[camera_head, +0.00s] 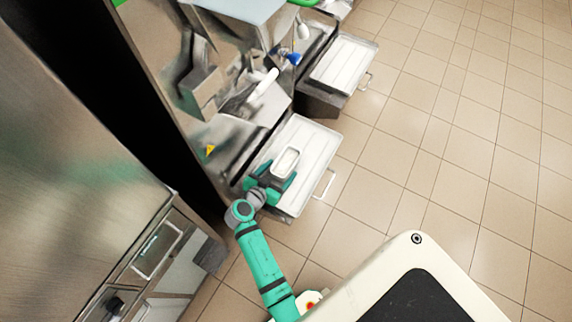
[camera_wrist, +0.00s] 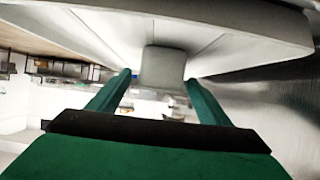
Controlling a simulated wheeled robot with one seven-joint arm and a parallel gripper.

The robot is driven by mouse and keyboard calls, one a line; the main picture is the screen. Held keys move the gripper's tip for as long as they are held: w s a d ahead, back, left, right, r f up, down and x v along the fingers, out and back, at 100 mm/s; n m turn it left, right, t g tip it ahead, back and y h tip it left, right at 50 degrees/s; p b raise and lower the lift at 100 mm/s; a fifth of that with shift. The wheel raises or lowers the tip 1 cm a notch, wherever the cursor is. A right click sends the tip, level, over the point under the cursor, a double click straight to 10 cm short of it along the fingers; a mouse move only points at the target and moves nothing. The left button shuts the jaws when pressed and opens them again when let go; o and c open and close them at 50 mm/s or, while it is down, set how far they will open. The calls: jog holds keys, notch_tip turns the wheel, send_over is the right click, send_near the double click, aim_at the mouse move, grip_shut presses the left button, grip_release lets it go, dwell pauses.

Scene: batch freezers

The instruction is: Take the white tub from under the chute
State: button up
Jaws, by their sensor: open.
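The white tub (camera_head: 288,160) is a small rectangular, open-topped container. It sits on a pale ribbed drip tray (camera_head: 317,143) that juts from the front of the nearer freezer. My gripper (camera_head: 279,172) is low over the tray at the tub's near side, fingers apart. In the wrist view, the tub (camera_wrist: 163,68) shows as a pale grey block ahead, between the tips of my open fingers (camera_wrist: 157,80). A small gap shows beside the fingers; I cannot tell how deep the tub lies between them. No grip on it shows.
A second freezer stands behind with a similar empty tray (camera_head: 345,64). The nearer freezer's steel front (camera_head: 205,90) rises left of my gripper. A wire handle (camera_head: 325,184) sticks out from the tray's right side. Tiled floor (camera_head: 450,130) to the right is clear.

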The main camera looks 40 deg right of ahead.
aim_at(285, 167)
jog(key=x, duration=0.5)
jog(key=shift+d+r, duration=0.1)
jog(key=shift+r, duration=0.1)
jog(key=shift+w, duration=0.15)
jog(key=c, duration=1.2)
